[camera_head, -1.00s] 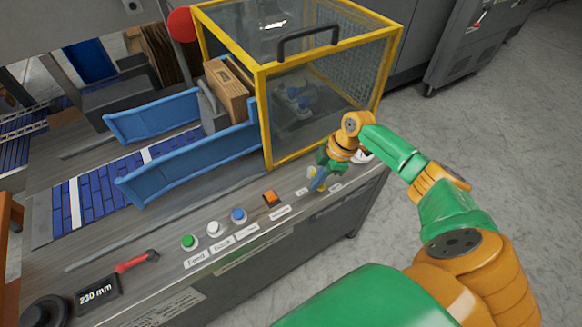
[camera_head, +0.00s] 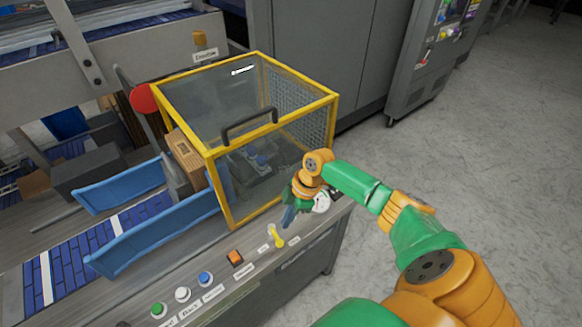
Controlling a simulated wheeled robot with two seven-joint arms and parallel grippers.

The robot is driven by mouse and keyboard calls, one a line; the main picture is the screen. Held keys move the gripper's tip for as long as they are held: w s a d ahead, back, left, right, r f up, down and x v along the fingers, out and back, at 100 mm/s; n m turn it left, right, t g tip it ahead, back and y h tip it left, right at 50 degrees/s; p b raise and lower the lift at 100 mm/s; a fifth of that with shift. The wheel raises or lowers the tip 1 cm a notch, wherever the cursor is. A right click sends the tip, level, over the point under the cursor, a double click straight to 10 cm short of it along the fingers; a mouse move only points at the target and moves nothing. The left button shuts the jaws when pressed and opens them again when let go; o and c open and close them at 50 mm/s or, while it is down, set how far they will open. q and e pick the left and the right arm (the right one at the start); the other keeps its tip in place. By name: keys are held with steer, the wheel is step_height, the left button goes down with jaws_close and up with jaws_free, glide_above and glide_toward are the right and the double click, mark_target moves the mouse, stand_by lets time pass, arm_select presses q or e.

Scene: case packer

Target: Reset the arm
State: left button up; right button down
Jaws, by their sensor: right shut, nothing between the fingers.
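My right arm, green and orange, comes in from the lower right. My right gripper (camera_head: 289,216) is shut and empty. It is above the front panel edge, just in front of the yellow-framed guard box. Beside its tip, to the lower left, a yellow switch handle (camera_head: 276,237) shows on the panel. A white round part (camera_head: 322,202) shows partly behind the gripper. My left gripper is not in view.
The yellow-framed clear guard (camera_head: 222,166) with a black handle (camera_head: 249,125) is closed. A cardboard box (camera_head: 186,158) stands at its left, by blue guide rails (camera_head: 150,240). Green (camera_head: 158,310), white (camera_head: 182,294), blue (camera_head: 205,279) and orange (camera_head: 235,258) buttons line the panel. Open floor (camera_head: 480,170) lies right.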

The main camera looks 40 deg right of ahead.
steer(key=shift+w+a, duration=0.1)
steer(key=shift+a, duration=0.3)
steer(key=s+a+f+m, duration=0.3)
steer(key=s+a+f, duration=0.1)
steer(key=s+a, duration=0.7)
steer(key=s+d+r+m+t+h, duration=0.25)
steer(key=s+r+m, duration=0.2)
steer(key=m, duration=0.35)
steer(key=s+f+g+b, duration=0.1)
steer(key=s+f, duration=0.1)
steer(key=f, duration=0.8)
steer(key=s+f+g, duration=0.1)
steer(key=s+f, duration=0.1)
steer(key=f, duration=0.7)
steer(key=s+d+f+g+h, duration=0.1)
steer(key=s+f, duration=0.8)
steer(key=s, duration=0.2)
steer(key=shift+s+d+f+b, duration=0.2)
steer(key=shift+s+d+b, duration=0.1)
steer(key=shift+d, duration=0.1)
